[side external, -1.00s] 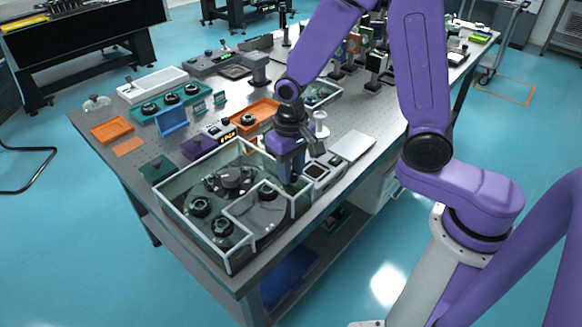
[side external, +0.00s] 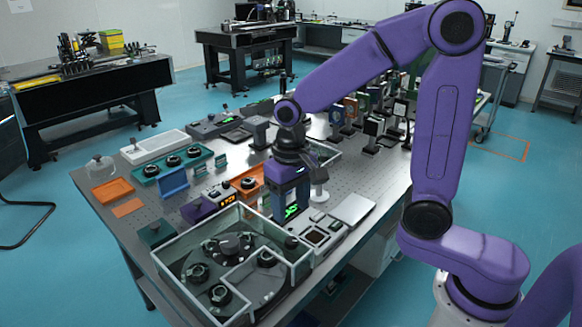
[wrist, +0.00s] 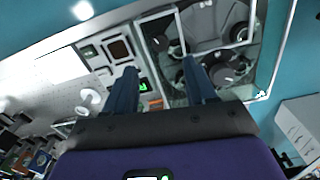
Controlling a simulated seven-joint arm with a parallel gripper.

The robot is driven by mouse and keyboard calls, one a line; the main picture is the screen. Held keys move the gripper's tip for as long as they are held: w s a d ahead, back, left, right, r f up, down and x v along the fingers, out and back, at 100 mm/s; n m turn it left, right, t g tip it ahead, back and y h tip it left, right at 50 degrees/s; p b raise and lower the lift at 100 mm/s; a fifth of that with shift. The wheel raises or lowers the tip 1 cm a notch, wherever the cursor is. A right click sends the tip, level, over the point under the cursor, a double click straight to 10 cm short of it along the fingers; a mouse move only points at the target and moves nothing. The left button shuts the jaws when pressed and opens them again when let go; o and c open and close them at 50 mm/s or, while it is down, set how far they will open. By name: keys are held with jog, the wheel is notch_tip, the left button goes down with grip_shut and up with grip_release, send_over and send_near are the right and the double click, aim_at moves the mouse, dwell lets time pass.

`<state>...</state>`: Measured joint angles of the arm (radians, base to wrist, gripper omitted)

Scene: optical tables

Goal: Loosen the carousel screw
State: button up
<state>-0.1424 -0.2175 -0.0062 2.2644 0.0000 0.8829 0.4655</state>
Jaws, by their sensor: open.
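The carousel sits in a glass-walled, white-edged enclosure (side external: 171,277) at the near end of the table, with a dark hub (side external: 236,243) and several dark round knobbed parts around it. In the wrist view, round dark parts (wrist: 238,32) show inside the enclosure. I cannot tell which small part is the carousel screw. My gripper (side external: 290,214) is above the table, at the enclosure's far right edge in the side view. In the wrist view its two dark blue fingers (wrist: 159,66) are apart, with nothing held between them; the right finger overlaps the picture of the enclosure.
A flat light panel (side external: 352,209) and a panel with dark square openings (side external: 318,237) lie right of the gripper. An orange tray (side external: 249,184), a purple box (side external: 203,206) and a teal tray (side external: 178,162) stand behind. Optical mounts (side external: 370,127) crowd the far end.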

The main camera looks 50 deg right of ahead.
notch_tip(320, 180, up, 9)
jog(key=shift+f, duration=0.15)
dwell(0.4)
jog(key=s+d+f+n, duration=0.2)
jog(key=s+f+n, duration=0.2)
jog(key=s+n, duration=0.3)
jog(key=s+d+f+n, duration=0.3)
jog(key=s+n, duration=0.3)
jog(key=s, duration=0.7)
jog(key=shift+s+d+f+n, duration=0.15)
jog(key=shift+d+f+n, duration=0.05)
jog(key=shift+f+n, duration=0.25)
